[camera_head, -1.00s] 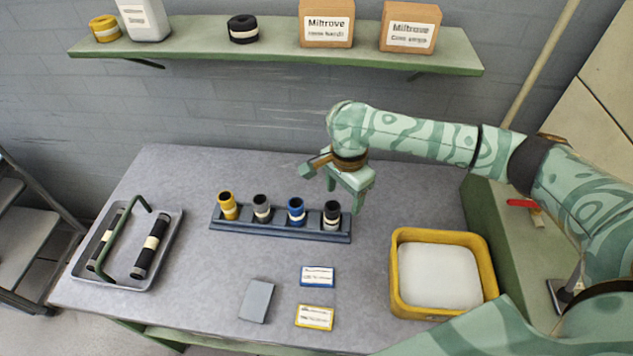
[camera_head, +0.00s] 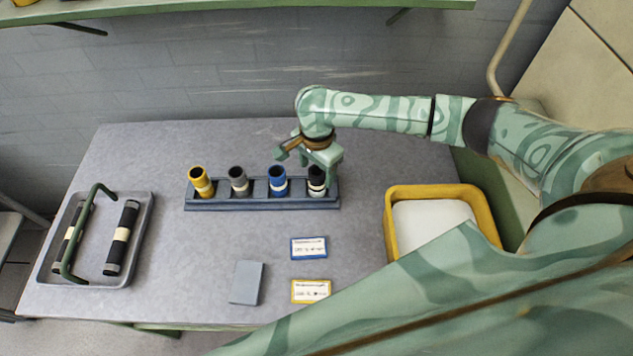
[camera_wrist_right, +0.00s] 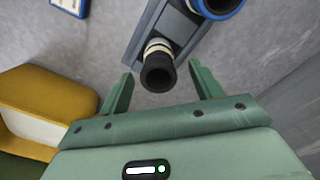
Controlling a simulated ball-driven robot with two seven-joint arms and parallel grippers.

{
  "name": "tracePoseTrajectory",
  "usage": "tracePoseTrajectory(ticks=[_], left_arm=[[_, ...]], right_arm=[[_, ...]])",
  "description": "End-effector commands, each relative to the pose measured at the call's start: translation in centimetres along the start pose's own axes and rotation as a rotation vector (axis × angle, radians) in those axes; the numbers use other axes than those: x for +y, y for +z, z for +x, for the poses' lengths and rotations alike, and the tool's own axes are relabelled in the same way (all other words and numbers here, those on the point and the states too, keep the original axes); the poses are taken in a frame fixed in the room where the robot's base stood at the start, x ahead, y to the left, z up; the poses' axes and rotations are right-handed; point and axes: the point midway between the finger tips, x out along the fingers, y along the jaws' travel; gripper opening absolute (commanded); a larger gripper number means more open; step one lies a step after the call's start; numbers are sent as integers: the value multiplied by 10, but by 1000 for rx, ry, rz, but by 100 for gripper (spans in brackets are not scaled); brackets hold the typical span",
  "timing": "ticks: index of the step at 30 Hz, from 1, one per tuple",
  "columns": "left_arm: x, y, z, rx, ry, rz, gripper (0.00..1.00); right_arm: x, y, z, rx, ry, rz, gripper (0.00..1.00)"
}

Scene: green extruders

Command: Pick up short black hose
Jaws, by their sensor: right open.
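The short black hose (camera_head: 316,181) with a pale band stands upright at the right end of the dark rack (camera_head: 262,203). In the right wrist view the black hose (camera_wrist_right: 158,72) shows its open end between the fingertips. My right gripper (camera_head: 325,172) is open at the hose, one finger on either side, and partly hides its top in the head view. In the wrist view the right gripper (camera_wrist_right: 158,85) has clear gaps to the hose on both sides. My left gripper is not in view.
Blue (camera_head: 277,180), grey (camera_head: 238,181) and yellow (camera_head: 200,182) hoses stand left in the rack. A yellow bin (camera_head: 392,233) stands right. A grey tray (camera_head: 142,235) with longer black hoses and a green handle lies left. Cards (camera_head: 309,247) lie in front.

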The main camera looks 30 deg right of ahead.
Motion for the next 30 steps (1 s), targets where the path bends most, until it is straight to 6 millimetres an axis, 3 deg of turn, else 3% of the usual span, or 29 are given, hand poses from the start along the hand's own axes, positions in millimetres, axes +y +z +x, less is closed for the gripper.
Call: tracePoseTrajectory(ticks=[9, 16, 21, 24, 30], left_arm=[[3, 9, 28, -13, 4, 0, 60], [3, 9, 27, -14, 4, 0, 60], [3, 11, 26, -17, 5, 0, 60], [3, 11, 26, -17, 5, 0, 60], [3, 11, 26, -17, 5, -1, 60]], right_arm=[[2, 1, 50, -1, 3, -1, 65], [2, 0, 49, 1, 1, -2, 65], [2, 0, 49, 1, 1, -2, 17], [2, 0, 48, 1, 0, -1, 10], [1, 0, 48, 1, 0, -1, 10]])
